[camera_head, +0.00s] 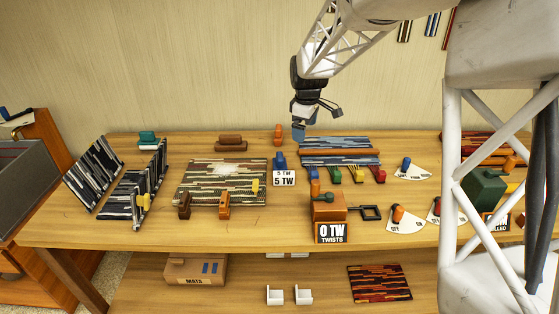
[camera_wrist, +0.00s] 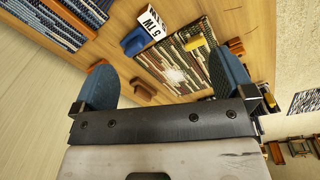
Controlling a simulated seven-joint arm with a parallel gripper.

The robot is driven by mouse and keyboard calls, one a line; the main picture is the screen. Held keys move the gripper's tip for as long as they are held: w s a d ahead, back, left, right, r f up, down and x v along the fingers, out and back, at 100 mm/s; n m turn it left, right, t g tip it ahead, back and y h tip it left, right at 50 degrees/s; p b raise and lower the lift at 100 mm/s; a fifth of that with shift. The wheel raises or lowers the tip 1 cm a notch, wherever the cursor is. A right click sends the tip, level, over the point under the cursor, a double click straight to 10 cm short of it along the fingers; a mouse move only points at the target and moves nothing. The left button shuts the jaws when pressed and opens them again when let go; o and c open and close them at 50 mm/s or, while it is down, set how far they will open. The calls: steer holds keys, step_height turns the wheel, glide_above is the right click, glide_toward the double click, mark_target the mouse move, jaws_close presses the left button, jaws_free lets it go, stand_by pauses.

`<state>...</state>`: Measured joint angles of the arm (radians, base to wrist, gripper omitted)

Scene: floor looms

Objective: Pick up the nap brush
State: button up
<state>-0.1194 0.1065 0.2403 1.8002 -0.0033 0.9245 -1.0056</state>
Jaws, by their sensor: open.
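I cannot tell for sure which object is the nap brush. One candidate is a teal-topped block with a pale underside (camera_head: 148,140), at the back left of the table. Another is a brown block with a raised top (camera_head: 230,142), behind the patterned mat. A brown block also shows between my fingers in the wrist view (camera_wrist: 143,90), some way beyond them. My gripper (camera_head: 300,131) is open and empty, above the back of the table, right of both candidates. Its two blue fingers are wide apart in the wrist view (camera_wrist: 165,82).
An orange upright piece (camera_head: 277,133) stands just left of my gripper. A green-brown mat (camera_head: 195,170) with a pale fuzzy patch lies at centre left. A blue striped mat (camera_head: 335,143), a blue piece (camera_head: 279,161) and a 5 TW sign (camera_head: 284,179) are nearby. Striped racks (camera_head: 95,170) stand left.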

mark_target(280, 155)
steer(key=w+a+f+n, duration=0.2)
steer(key=w+f, duration=0.3)
steer(key=w+a+f+n, duration=0.1)
steer(key=w+a+f, duration=0.2)
steer(key=w+f, duration=0.2)
steer(key=w+a+f+n, duration=0.2)
steer(key=w+f, duration=0.3)
steer(key=w, duration=0.1)
steer(key=shift+w+a+f+n+g, duration=0.15)
steer(key=shift+f+n+g, duration=0.15)
steer(key=shift+f+g, duration=0.1)
steer(key=shift+f, duration=1.2)
steer(key=shift+f, duration=0.15)
steer(key=shift+w+f, duration=0.15)
steer(key=shift+f, duration=2.35)
steer(key=shift+c, duration=0.5)
steer(key=c, duration=0.9)
